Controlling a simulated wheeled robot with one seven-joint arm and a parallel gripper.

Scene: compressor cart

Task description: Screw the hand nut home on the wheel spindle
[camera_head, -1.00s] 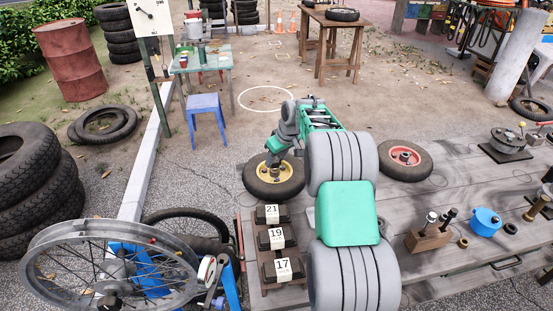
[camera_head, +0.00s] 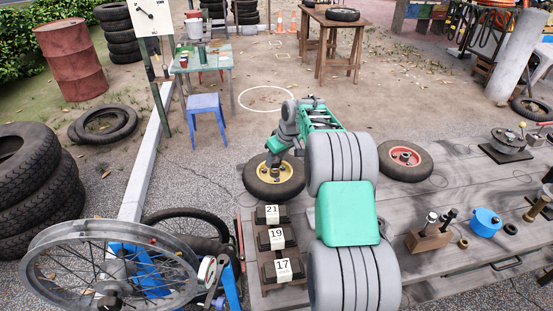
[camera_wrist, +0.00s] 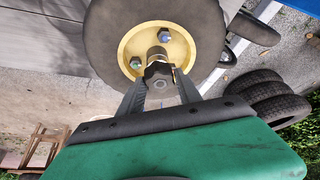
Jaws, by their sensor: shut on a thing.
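A dark lobed hand nut (camera_wrist: 158,73) sits at the spindle, in front of the hub. My gripper (camera_wrist: 159,88) is shut on the hand nut, with one finger on each side. How far the nut is threaded on cannot be told.
A second wheel with a red hub (camera_head: 404,159) lies on the bench (camera_head: 450,180). Numbered blocks (camera_head: 279,239) stand left of my arm. A wooden block with upright tools (camera_head: 428,238) and a blue pot (camera_head: 485,222) stand on the right.

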